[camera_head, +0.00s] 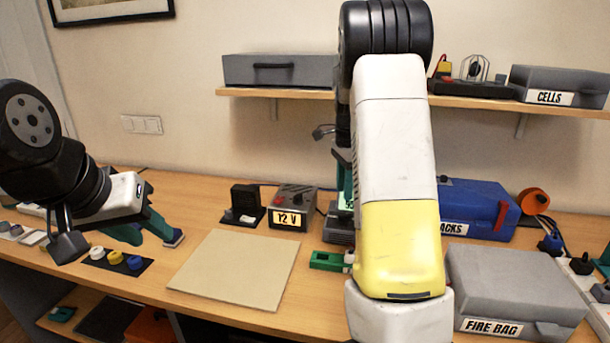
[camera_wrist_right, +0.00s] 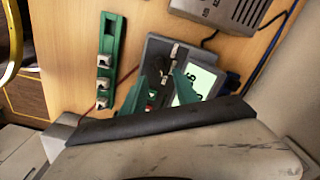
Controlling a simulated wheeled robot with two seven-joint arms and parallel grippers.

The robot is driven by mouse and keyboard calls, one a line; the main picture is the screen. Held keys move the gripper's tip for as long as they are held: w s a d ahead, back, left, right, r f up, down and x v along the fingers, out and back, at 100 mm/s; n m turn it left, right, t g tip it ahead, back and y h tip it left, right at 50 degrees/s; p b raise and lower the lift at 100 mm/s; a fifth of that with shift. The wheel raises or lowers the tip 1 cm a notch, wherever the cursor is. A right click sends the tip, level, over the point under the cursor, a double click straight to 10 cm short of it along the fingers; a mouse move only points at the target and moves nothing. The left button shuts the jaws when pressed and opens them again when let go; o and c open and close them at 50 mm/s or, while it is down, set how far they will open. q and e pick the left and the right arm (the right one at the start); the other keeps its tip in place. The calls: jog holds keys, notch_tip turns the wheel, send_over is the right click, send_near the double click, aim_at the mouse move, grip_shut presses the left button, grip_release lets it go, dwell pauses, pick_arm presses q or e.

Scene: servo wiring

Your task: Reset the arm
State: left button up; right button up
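My left gripper (camera_head: 148,236) is at the left of the bench, its green fingers apart and empty, near a dark strip with white, blue and yellow round pieces (camera_head: 115,260). My right arm comes down across the middle of the head view and hides most of my right gripper. In the right wrist view my right gripper (camera_wrist_right: 160,76) has its two green fingers apart over a dark grey device (camera_wrist_right: 155,48) with a lit screen (camera_wrist_right: 201,78). A small metallic part shows on the device near the fingertips. I cannot tell whether the fingers touch it.
A green strip with white connectors (camera_wrist_right: 107,60) lies beside the device. A bare beige board (camera_head: 235,268) lies mid-bench. A 12 V box (camera_head: 292,204) stands behind it. A fire bag box (camera_head: 515,285) and a blue box (camera_head: 478,207) stand right. A shelf (camera_head: 285,93) crosses the wall.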

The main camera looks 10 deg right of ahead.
jog(key=s+a+r+n+t, duration=0.2)
jog(key=s+n, duration=0.4)
jog(key=s, duration=0.3)
jog(key=s+a+r+n+t+y, duration=0.1)
jog(key=s+a+r+n+t, duration=0.1)
jog(key=s+a+r+n, duration=0.3)
jog(key=s+a+r+n+t+y, duration=0.1)
jog(key=s+a+r+n, duration=0.3)
jog(key=s, duration=0.9)
jog(key=a+n+t, duration=0.1)
jog(key=a+n, duration=0.2)
jog(key=shift+a+r, duration=0.15)
jog(key=shift+a, duration=0.05)
